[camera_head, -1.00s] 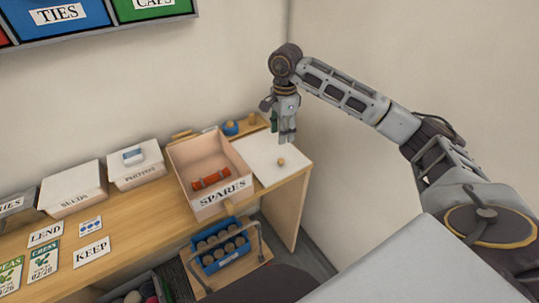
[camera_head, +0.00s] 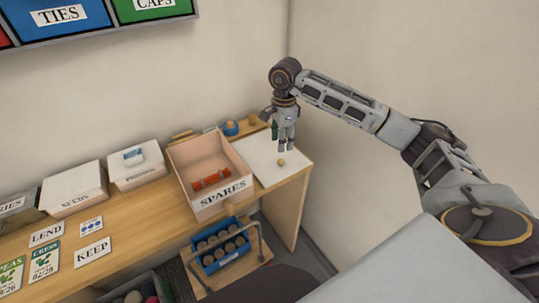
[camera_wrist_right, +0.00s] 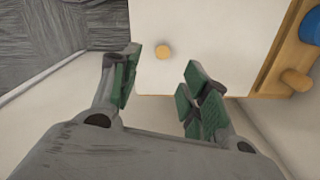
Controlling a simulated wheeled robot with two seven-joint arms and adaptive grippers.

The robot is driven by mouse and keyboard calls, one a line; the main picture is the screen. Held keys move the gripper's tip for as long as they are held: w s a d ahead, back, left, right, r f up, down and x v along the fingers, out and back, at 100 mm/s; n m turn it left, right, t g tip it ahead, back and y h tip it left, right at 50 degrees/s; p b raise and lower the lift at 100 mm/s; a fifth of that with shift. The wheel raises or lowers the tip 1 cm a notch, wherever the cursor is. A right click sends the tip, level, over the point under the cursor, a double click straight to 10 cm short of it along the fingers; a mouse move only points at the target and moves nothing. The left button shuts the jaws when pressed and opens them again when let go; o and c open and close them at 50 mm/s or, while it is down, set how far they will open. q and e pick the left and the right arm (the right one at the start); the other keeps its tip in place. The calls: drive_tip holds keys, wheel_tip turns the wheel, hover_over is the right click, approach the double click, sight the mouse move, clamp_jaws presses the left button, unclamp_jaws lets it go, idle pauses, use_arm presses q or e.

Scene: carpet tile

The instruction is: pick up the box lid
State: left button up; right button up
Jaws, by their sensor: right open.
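The box lid is a flat white panel (camera_head: 262,152) with a small round wooden knob (camera_head: 281,162). It lies at the right end of the wooden bench, beside the open SPARES box. My right gripper (camera_head: 287,148) points down above the lid, close to the knob and apart from it. In the right wrist view the gripper (camera_wrist_right: 158,85) is open and empty, with green pads on its fingers. The lid (camera_wrist_right: 215,45) and its knob (camera_wrist_right: 162,52) show beyond the fingertips there. My left gripper is not in view.
The pink SPARES box (camera_head: 222,193) holds a red-orange cylinder (camera_head: 211,180). A blue round thing (camera_head: 230,128) and wooden pieces lie behind the lid. White boxes (camera_head: 75,188) and labels stand left on the bench (camera_head: 130,222). The walls are close behind and right.

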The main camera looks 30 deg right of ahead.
hover_over(281, 160)
drive_tip(key=f, duration=0.5)
drive_tip(key=shift+s+a, duration=0.2)
drive_tip(key=shift+s, duration=0.1)
drive_tip(key=shift+f, duration=0.2)
drive_tip(key=shift+f+p, duration=0.1)
drive_tip(key=shift+p, duration=0.2)
drive_tip(key=shift+w+d+f+p, duration=0.1)
drive_tip(key=shift+f+p, duration=0.2)
drive_tip(key=shift+f, duration=0.7)
drive_tip(key=shift+w+d+f+p, duration=0.1)
drive_tip(key=shift+f+p, duration=0.2)
drive_tip(key=shift+f, duration=1.2)
drive_tip(key=shift+c, duration=0.5)
